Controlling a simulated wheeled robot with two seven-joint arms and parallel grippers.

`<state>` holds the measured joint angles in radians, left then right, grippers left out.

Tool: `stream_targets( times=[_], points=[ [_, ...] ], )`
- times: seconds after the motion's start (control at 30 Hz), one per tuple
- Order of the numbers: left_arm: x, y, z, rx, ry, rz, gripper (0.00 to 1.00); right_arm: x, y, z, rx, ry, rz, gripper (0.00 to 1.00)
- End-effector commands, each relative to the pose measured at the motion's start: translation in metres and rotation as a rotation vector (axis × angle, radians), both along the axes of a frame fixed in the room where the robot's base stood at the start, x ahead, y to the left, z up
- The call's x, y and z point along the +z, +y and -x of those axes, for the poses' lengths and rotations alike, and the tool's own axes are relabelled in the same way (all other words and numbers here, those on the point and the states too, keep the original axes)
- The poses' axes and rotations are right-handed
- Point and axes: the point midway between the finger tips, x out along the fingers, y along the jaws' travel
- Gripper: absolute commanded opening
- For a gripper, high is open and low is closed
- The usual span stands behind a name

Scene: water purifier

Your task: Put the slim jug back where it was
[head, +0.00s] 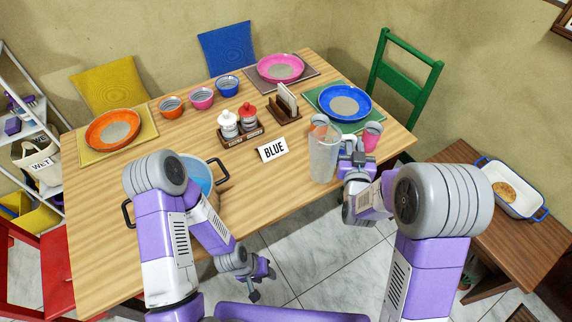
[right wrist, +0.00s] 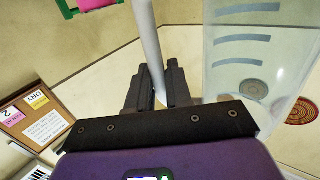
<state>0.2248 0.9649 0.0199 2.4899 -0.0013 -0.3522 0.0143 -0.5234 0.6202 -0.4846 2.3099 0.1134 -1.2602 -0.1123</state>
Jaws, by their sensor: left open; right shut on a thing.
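The slim jug (head: 323,160) is tall and clear, with a pale handle, near the table's front right edge in the head view. My right gripper (head: 352,152) is shut on its handle, on the jug's right side. In the right wrist view the fingers (right wrist: 158,92) close around the handle (right wrist: 147,40), and the clear wall of the jug (right wrist: 262,62) with blue level marks stands to the right. The jug looks roughly upright; I cannot tell whether its base touches the table. My left gripper (head: 262,283) is open and empty, low in front of the table.
A side table with a white tray (head: 515,190) stands right.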

Motion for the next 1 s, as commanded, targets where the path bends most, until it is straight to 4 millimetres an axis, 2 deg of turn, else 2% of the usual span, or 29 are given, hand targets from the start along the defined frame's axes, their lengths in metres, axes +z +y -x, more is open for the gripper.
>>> stream_targets(
  times=[0.03, 0.2, 0.3, 0.4, 0.5, 0.7, 1.0],
  points=[
    [0.010, 0.000, 0.000, 0.000, 0.001, 0.000, 0.43, 0.015, 0.022, -0.005, 0.016, -0.004, 0.005, 0.00],
    [0.024, 0.000, 0.000, 0.000, 0.001, 0.000, 0.43, 0.042, 0.073, -0.012, 0.027, -0.006, 0.006, 0.00],
    [0.030, 0.000, 0.000, 0.000, 0.001, 0.000, 0.43, 0.054, 0.096, -0.013, 0.033, -0.008, 0.000, 0.00],
    [0.032, 0.000, 0.000, 0.000, 0.001, 0.000, 0.43, 0.060, 0.110, -0.013, 0.035, -0.011, -0.005, 0.00],
    [0.028, 0.000, 0.000, 0.000, 0.001, 0.000, 0.43, 0.051, 0.116, -0.012, 0.035, -0.009, -0.005, 0.00],
    [0.013, 0.000, 0.000, 0.000, 0.001, 0.000, 0.43, 0.011, 0.115, -0.012, 0.035, -0.007, -0.004, 0.00],
    [0.005, 0.000, 0.000, 0.000, 0.000, 0.000, 0.43, -0.015, 0.115, -0.012, 0.035, -0.009, -0.007, 0.00]
  ],
)
